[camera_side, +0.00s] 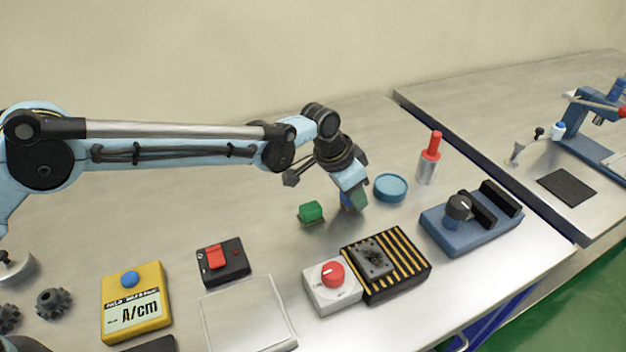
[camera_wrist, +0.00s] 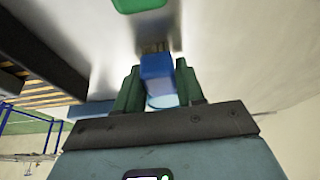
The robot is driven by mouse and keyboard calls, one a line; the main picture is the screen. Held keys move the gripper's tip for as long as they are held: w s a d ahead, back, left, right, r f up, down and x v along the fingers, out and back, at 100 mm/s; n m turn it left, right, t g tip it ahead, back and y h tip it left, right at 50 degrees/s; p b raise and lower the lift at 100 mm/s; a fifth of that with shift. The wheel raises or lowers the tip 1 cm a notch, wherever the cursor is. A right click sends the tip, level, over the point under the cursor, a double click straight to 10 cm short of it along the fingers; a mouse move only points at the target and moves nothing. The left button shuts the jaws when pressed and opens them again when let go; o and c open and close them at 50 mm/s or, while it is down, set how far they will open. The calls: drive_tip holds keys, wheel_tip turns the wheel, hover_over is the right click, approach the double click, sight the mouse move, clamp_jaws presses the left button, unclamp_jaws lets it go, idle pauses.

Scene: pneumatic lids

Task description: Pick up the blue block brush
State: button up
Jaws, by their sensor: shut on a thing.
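The blue block brush (camera_wrist: 157,75) is between the two green fingers of my gripper (camera_wrist: 158,90) in the wrist view. Its bristles (camera_wrist: 153,46) point away from the gripper toward the table. My gripper (camera_side: 353,199) is shut on the brush. In the side view the gripper is low over the table, and the fingers and arm hide most of the brush. I cannot tell whether the bristles touch the table.
A green block (camera_side: 311,212) is close on the left, and a round blue lid (camera_side: 391,187) close on the right. A red-topped metal cylinder (camera_side: 429,160) stands behind. A black-and-yellow striped box (camera_side: 408,266), a red-knob switch (camera_side: 332,283) and a blue device (camera_side: 470,226) are in front.

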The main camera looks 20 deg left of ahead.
drive_tip(key=shift+r, duration=0.55)
wheel_tip(320, 180, up, 3)
drive_tip(key=shift+f, duration=0.1)
drive_tip(key=s+d+r, duration=0.5)
drive_tip(key=s+r, duration=0.2)
drive_tip(key=s, duration=0.3)
drive_tip(key=shift+s+d, duration=0.2)
